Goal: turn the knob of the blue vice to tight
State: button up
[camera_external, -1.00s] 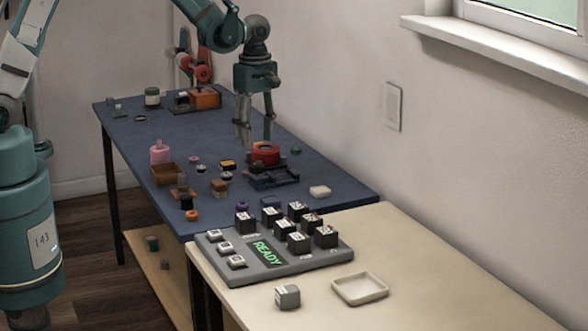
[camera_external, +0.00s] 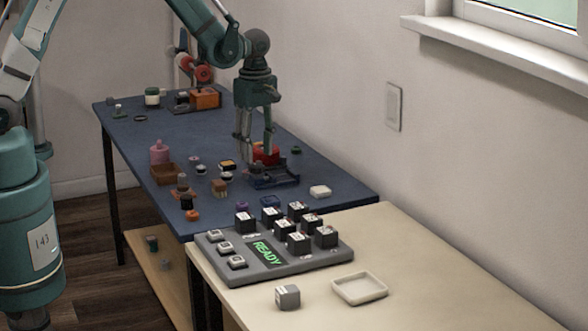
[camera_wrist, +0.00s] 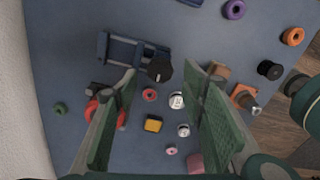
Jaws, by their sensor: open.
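The blue vice (camera_external: 285,180) stands on the blue bench top, near its front right part. It also shows in the wrist view (camera_wrist: 118,50) as a dark blue frame with bars. Its round black knob (camera_wrist: 160,68) faces the wrist camera at the vice's right end. My gripper (camera_external: 257,162) is open, pointing down just above the vice's knob side. In the wrist view, the open fingers (camera_wrist: 172,73) have the knob between them, nearer the left finger. I cannot tell whether a finger touches it. The fingers hide part of the vice in the external view.
A red round object (camera_wrist: 104,112) lies close beside the vice, partly behind the left finger. A yellow block (camera_wrist: 153,123) and several small parts lie nearby. A grey panel reading READY (camera_external: 217,271) and an empty white tray (camera_external: 360,289) are on the pale table.

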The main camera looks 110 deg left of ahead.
aim_at(256, 165)
jog(key=shift+f, duration=1.9)
jog(key=c, duration=0.9)
